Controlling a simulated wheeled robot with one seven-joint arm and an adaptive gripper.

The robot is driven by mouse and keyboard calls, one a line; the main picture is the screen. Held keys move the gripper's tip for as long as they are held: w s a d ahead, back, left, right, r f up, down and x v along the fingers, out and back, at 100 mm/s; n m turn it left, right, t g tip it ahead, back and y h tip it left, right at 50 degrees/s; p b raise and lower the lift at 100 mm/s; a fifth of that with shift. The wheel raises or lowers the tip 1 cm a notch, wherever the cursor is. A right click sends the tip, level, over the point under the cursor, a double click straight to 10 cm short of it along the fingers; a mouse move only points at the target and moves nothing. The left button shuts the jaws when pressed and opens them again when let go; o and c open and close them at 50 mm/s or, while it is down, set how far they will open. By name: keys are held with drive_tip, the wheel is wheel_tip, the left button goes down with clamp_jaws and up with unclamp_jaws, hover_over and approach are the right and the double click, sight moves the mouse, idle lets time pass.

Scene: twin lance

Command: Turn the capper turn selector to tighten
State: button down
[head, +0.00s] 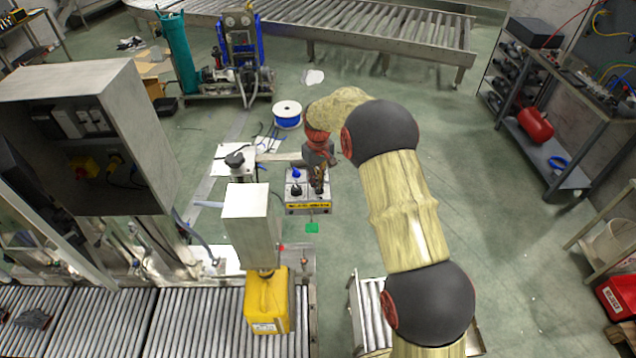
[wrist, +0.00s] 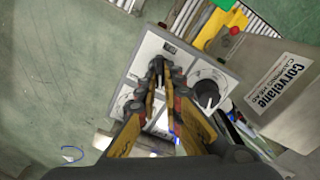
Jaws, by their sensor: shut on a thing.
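The capper control box (head: 308,207) is a light grey panel with a yellow front strip, standing left of my arm in the head view; its face (wrist: 150,45) fills the middle of the wrist view. My gripper (wrist: 158,72) is over the panel, its fingertips closed together on a small dark part that I take as the turn selector. The fingers hide most of it, and I cannot read its setting. My gripper also shows in the head view (head: 318,182). A round black knob (wrist: 207,92) sits beside the fingers, apart from them. A blue knob (head: 296,173) is farther back.
The capping head (wrist: 275,85), a grey block marked Corvelane, stands close beside the panel. A yellow canister (head: 265,300) is under it at the roller conveyor (head: 190,325). A blue cable spool (head: 287,113) lies behind the box. The floor right of my arm is mostly clear.

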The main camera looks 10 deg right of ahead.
drive_tip(key=c, duration=2.1)
unclamp_jaws()
drive_tip(key=shift+o, duration=0.9)
wheel_tip(320, 180, up, 12)
